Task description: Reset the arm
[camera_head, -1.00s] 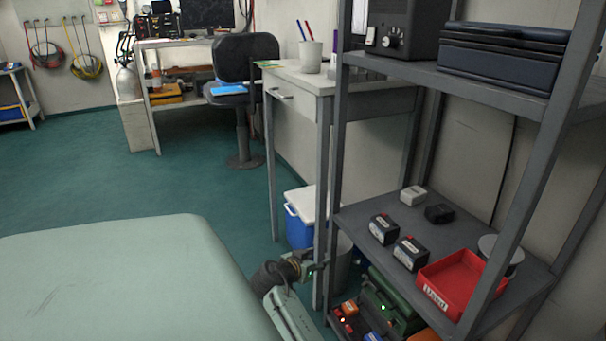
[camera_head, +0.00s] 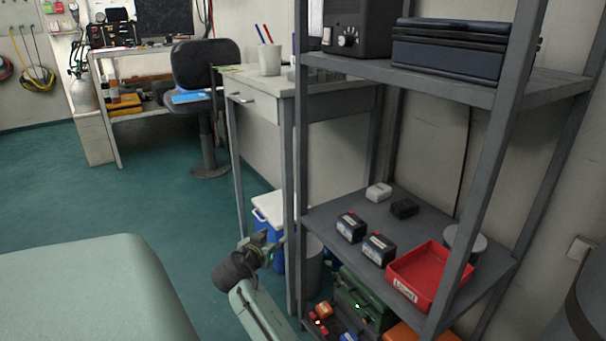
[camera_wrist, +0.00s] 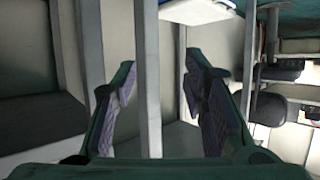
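My gripper (camera_wrist: 165,85) shows in the wrist view with its two green fingers apart and nothing held between them. A grey upright post stands in view beyond the gap; I cannot tell how near it is. In the head view, my gripper (camera_head: 275,240) is small and close to the legs of the desk and the shelf's left side, above the floor. Its fingers are too small there to make out. My arm runs down from it to the bottom of the picture.
A grey metal shelf (camera_head: 345,206) stands right of my gripper, holding dark battery packs (camera_head: 351,227) and a red bin (camera_head: 432,275). A white-topped blue cooler (camera_head: 268,208) and a bin (camera_head: 313,265) are behind the gripper. Open green floor (camera_head: 150,205) lies to the left.

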